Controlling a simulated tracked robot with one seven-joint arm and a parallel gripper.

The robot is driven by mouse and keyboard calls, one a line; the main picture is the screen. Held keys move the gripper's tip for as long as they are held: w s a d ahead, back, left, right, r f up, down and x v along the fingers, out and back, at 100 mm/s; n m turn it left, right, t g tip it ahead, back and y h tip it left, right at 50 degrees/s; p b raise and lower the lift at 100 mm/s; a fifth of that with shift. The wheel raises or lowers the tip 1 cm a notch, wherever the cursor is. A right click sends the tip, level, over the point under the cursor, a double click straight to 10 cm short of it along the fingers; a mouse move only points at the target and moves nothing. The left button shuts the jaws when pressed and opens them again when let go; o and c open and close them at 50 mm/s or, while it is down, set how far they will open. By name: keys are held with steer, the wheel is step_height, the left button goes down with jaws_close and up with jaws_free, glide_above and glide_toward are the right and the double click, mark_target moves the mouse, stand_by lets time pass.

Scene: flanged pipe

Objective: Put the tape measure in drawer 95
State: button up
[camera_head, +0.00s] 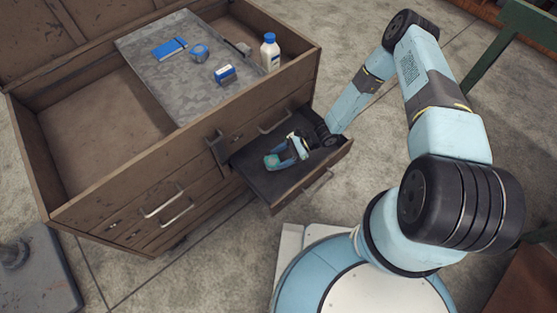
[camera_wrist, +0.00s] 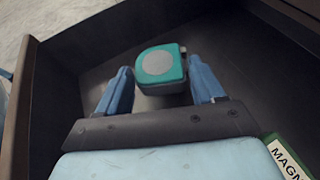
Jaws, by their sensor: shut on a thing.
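The teal tape measure (camera_wrist: 160,66) with a grey round face is between the two blue fingers of my gripper (camera_wrist: 162,82) in the wrist view. The gripper is shut on it. In the head view, my gripper (camera_head: 282,158) and the tape measure (camera_head: 271,162) are inside the outline of the pulled-out dark drawer (camera_head: 326,163). The drawer's dark floor and walls surround them in the wrist view. I cannot tell whether the tape measure touches the floor. No drawer number is readable.
A box with a label starting "MAGN" (camera_wrist: 288,158) lies in the drawer beside my gripper.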

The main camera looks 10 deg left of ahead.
mark_target(281, 160)
steer(key=shift+w+f, duration=0.25)
steer(key=shift+f, duration=1.5)
steer(key=o, duration=1.2)
steer(key=shift+d, duration=0.1)
steer(key=v, duration=1.1)
steer(key=shift+w+d+r, duration=0.2)
steer(key=shift+d+r, duration=0.1)
